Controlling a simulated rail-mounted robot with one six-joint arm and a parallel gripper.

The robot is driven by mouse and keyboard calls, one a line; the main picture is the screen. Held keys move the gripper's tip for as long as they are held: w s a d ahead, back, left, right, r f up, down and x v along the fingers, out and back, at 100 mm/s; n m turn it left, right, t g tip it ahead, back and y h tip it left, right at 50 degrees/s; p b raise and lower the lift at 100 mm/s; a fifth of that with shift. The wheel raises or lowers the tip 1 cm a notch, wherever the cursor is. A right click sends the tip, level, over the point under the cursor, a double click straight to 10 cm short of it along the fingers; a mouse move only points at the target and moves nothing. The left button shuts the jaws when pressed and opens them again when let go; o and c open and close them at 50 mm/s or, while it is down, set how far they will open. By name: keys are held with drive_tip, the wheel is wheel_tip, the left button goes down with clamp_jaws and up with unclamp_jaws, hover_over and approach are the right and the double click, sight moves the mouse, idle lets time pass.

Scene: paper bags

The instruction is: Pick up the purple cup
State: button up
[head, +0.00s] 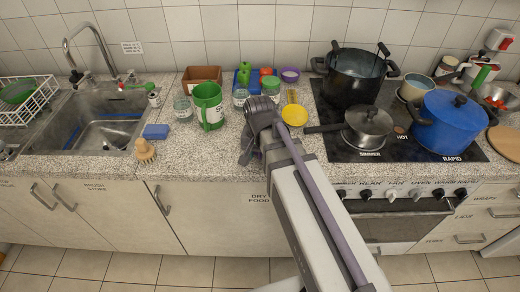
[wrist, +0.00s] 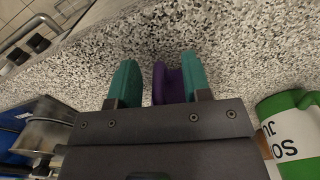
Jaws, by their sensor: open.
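A purple object, seemingly the purple cup (wrist: 172,84), shows between the two teal fingers of my gripper (wrist: 161,82) in the wrist view. Only part of it shows above the dark gripper body. It is nearer the right finger, with a gap to the left finger; I cannot tell whether it touches the right one. The jaws are open. In the head view my gripper (head: 258,115) is over the counter, right of the green mug, and hides its fingertips and anything between them. A small purple bowl-like vessel (head: 290,75) stands at the back of the counter.
The green mug (head: 208,108) stands close by on the left and shows in the wrist view (wrist: 290,140). The counter front (head: 205,152) is clear.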

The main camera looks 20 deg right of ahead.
drive_tip(key=shift+r, duration=0.15)
clamp_jaws()
idle(0.4)
wheel_tip(320, 180, up, 10)
drive_tip(key=p, duration=1)
drive_tip(key=shift+r, duration=0.15)
drive_tip(key=shift+f, duration=0.2)
